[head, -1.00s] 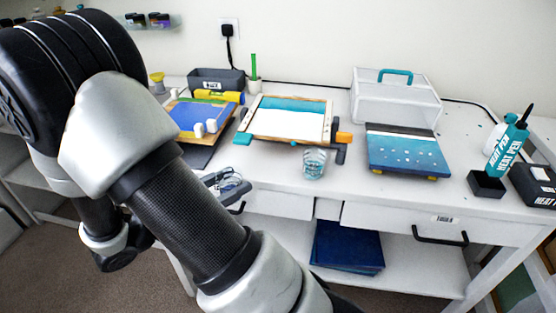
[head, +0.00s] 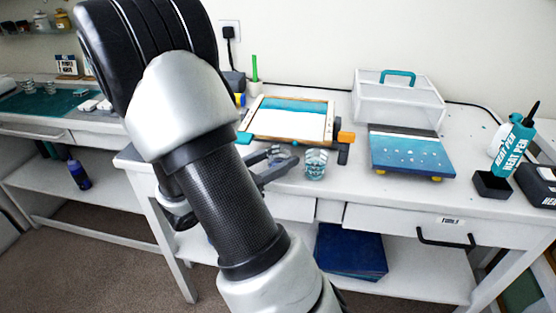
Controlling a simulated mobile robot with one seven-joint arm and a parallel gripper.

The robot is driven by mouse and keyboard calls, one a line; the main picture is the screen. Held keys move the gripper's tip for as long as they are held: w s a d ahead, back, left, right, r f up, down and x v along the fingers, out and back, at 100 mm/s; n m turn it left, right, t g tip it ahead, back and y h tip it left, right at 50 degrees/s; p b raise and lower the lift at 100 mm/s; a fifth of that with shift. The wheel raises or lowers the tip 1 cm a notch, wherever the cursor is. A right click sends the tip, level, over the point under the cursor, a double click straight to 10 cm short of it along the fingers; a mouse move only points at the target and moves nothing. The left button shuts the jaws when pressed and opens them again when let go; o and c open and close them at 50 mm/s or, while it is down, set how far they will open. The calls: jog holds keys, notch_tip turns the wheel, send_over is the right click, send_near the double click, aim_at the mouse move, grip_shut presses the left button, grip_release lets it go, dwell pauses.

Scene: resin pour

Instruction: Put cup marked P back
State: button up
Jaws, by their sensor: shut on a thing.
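My gripper (head: 283,160) is low over the front left of the white worktable, left of the tray frame's lower right corner. It is shut on a small clear thing that looks like a cup (head: 281,157); the fingers cover much of it and I can read no letter on it. Another clear cup (head: 316,164) with blue in it stands upright on the table just right of my fingertips. I cannot read a mark on this one either. My arm hides the table's left part.
A wooden frame with a white and teal panel (head: 290,122) lies behind the cup. A blue board (head: 411,154), clear case (head: 399,103), black holder (head: 492,185) and teal heat pen bottle (head: 519,137) stand right. A left bench (head: 20,127) holds small clear cups (head: 50,88).

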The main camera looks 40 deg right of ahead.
jog(key=shift+f, duration=0.1)
jog(key=o, duration=1.1)
jog(key=shift+c, duration=0.2)
